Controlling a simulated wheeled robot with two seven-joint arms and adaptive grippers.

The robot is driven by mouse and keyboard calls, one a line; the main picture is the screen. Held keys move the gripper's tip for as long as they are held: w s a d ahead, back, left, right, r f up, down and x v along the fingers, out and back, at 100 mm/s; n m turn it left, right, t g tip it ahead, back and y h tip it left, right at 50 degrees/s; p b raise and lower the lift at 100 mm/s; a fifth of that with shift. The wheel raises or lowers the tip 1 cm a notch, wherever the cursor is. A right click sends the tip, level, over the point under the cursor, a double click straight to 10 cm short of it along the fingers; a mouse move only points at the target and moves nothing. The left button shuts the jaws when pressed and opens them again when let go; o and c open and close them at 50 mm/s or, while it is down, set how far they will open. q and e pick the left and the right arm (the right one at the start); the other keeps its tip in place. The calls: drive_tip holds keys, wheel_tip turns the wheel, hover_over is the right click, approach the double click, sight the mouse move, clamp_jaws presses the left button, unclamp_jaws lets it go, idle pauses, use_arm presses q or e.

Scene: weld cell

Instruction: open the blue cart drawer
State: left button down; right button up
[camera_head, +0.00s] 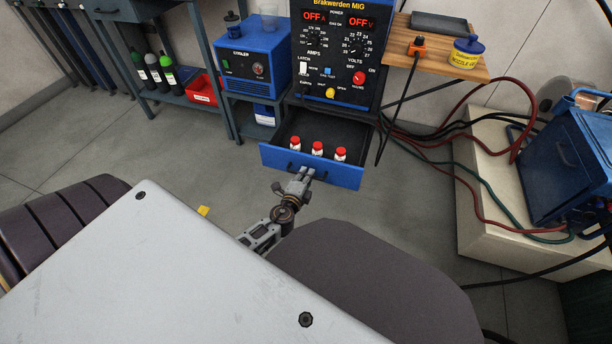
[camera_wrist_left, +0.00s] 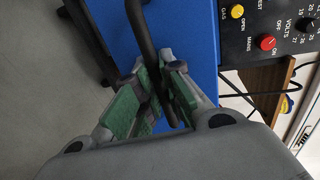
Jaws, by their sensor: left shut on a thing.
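The blue cart drawer (camera_head: 345,175) is pulled out from under the welder in the head view, its inside showing. Several small white bottles with red caps (camera_head: 317,149) stand in it. My left gripper (camera_head: 306,174) is at the front of the drawer. In the left wrist view, the two green-padded fingers (camera_wrist_left: 165,92) are shut on the dark drawer handle (camera_wrist_left: 146,35), with the blue drawer front (camera_wrist_left: 190,40) behind it. My right gripper does not show in either view.
The welder with red displays (camera_head: 338,50) stands above the drawer. A blue cooler (camera_head: 252,58) is at its left. A wooden shelf (camera_head: 450,62) is at its right. Hoses (camera_head: 470,190) run over a pale block (camera_head: 485,240) on the right.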

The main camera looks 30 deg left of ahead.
use_arm(q)
drive_tip(key=c, duration=1.5)
unclamp_jaws()
drive_tip(key=shift+s, duration=0.15)
drive_tip(key=shift+v, duration=5.85)
drive_tip(key=shift+s, duration=0.1)
